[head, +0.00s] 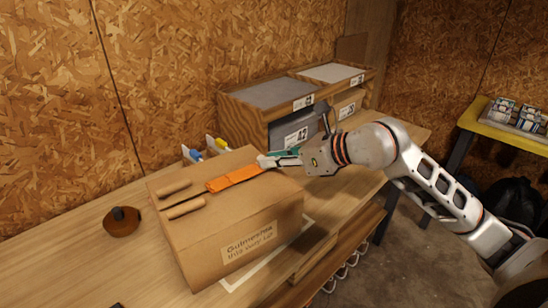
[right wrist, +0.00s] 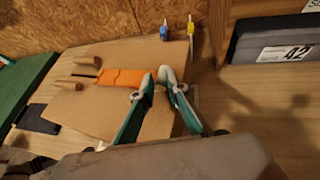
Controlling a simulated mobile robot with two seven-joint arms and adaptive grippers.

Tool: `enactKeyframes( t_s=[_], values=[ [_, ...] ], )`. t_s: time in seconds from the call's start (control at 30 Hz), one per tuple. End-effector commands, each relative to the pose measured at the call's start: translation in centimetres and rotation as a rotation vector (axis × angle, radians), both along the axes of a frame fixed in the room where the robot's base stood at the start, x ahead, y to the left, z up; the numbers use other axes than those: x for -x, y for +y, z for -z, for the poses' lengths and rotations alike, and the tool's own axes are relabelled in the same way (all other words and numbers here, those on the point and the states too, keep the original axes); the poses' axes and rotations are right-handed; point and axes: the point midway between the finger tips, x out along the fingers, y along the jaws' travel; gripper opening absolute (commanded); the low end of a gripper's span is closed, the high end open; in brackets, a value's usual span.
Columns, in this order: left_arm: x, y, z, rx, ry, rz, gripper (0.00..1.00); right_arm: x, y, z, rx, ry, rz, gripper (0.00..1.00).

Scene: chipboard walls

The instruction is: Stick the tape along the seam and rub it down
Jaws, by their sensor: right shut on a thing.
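A brown cardboard box (head: 235,235) stands on the wooden bench with a printed label on its front. An orange tape strip (head: 233,179) lies along the seam on its top, from mid-top toward the right edge; it also shows in the right wrist view (right wrist: 120,78). A dark slit of seam (right wrist: 85,75) shows beyond the tape's far end, between two brown rounded pieces (head: 175,187) (head: 186,208). My right gripper (head: 266,161) is shut at the tape's right end, its green fingers nearly together. What lies between the fingertips is partly hidden. My left gripper is not in view.
A wooden shelf unit (head: 246,115) with bins stands at the back. The bench left of the box is mostly clear.

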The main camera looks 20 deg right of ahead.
Motion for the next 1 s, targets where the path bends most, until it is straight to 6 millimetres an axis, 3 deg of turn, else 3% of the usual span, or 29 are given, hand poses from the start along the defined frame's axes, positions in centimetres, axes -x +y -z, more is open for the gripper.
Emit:
enactKeyframes(
  t_s=[0.17,0.2,0.27,0.3,0.73,1.0],
  values=[
    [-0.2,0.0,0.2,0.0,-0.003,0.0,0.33,0.0,0.0,0.5,0.001,0.001,0.0,0.0],
    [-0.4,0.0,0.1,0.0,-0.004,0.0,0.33,0.0,0.0,0.6,0.001,0.001,0.0,0.17],
    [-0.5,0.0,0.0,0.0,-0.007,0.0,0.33,0.0,0.0,0.5,0.001,0.001,0.0,0.33],
    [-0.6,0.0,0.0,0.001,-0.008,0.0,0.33,0.0,0.0,0.4,0.001,0.001,0.0,0.34],
    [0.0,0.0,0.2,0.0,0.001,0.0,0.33,0.5,-0.5,0.1,0.002,0.0,0.001,0.34],
    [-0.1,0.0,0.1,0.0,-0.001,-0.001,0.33,4.1,-3.1,-2.0,0.006,0.001,0.002,0.34]
  ],
)
